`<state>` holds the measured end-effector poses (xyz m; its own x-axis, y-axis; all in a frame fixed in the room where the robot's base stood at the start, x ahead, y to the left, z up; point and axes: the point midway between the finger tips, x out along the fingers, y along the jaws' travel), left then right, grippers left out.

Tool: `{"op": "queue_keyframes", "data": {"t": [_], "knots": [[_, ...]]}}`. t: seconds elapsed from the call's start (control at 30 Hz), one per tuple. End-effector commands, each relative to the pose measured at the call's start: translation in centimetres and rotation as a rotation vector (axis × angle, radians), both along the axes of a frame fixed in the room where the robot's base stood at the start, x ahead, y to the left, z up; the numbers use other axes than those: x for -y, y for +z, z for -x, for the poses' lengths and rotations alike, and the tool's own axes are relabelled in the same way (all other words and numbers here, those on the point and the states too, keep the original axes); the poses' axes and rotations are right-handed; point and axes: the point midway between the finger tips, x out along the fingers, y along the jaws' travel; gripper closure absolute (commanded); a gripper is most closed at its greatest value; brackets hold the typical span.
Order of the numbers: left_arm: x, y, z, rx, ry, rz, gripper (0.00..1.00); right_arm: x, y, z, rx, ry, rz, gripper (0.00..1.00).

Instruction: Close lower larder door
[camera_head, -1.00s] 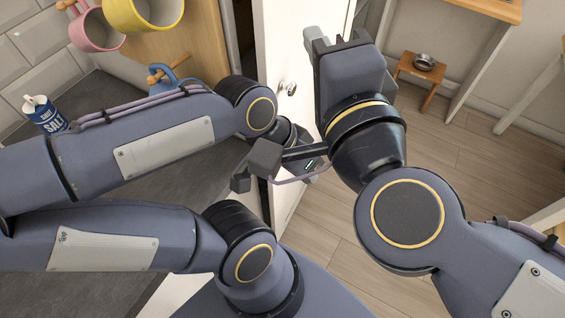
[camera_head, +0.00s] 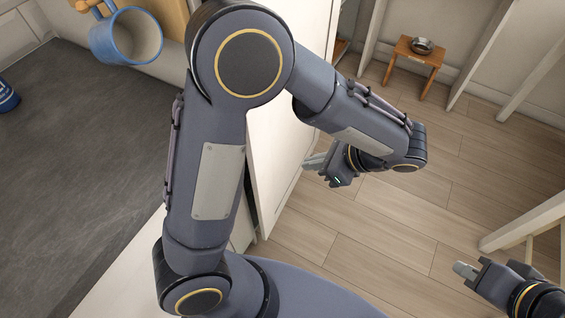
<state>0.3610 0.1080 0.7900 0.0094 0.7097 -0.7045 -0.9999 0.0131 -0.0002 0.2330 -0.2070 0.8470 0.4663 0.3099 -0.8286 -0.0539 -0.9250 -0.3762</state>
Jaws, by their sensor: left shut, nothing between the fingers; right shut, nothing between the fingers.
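The white larder door (camera_head: 276,165) stands open in the middle of the head view, seen steeply from above. My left arm crosses in front of it and hides its upper part. I cannot tell clearly where the lower door ends and any upper door begins. My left gripper (camera_head: 314,163) is shut and empty, just to the right of the door's face, with its fingers pointing left towards it. I cannot tell whether it touches the door. My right gripper (camera_head: 465,270) is shut and empty at the lower right, over the floor and well apart from the door.
The slate worktop (camera_head: 85,150) fills the left, with a blue mug (camera_head: 125,38) hanging above it. A small wooden stool (camera_head: 409,65) with a metal bowl (camera_head: 421,46) stands at the back right. White uprights (camera_head: 515,232) stand at the right. The wooden floor (camera_head: 370,240) between is clear.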

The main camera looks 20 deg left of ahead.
Motion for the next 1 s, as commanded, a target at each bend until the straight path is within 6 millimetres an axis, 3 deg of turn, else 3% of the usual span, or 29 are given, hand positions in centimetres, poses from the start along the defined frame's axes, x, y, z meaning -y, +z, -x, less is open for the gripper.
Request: {"op": "queue_keyframes", "data": {"t": [0.47,0.7,1.0], "knots": [[-6.8,-6.8,0.1,-0.004,0.008,0.001,1.00,-0.1,-2.1,-0.1,0.003,0.001,-0.002,1.00],[-10.0,-6.6,0.0,0.001,0.008,0.003,1.00,-0.1,-2.2,-0.1,0.003,0.002,-0.002,1.00],[-10.8,-6.6,0.0,0.000,0.006,0.003,1.00,-0.1,-2.2,-0.1,0.003,0.001,-0.002,1.00]]}}
